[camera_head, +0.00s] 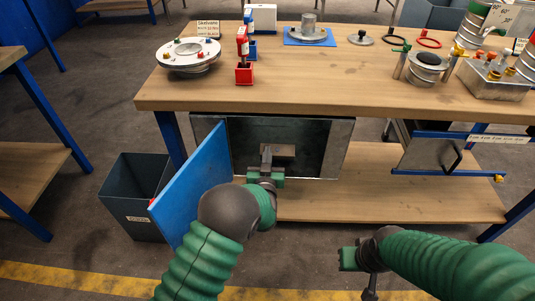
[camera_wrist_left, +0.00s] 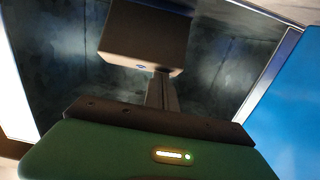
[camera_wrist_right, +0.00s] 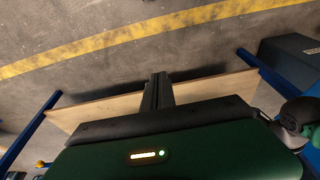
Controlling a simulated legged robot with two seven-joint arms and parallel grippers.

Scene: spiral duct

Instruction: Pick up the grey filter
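A grey-brown box, seemingly the grey filter (camera_head: 284,150), shows inside an open cabinet (camera_head: 338,150) under the workbench. It shows larger in the left wrist view (camera_wrist_left: 145,38). My left gripper (camera_head: 266,152) reaches into the cabinet opening, with its narrow fingers (camera_wrist_left: 161,74) close together at the box's lower edge. I cannot tell whether they touch or hold it. My right gripper (camera_wrist_right: 157,76) is low in front of the bench, its fingers together and nothing between them.
The blue cabinet door (camera_head: 190,185) stands open left of my left gripper. A dark bin (camera_head: 135,190) is beside it. A blue-edged drawer (camera_head: 440,150) sits at the right under the bench. The benchtop (camera_head: 300,85) carries several parts. A lower shelf (camera_head: 400,200) looks clear.

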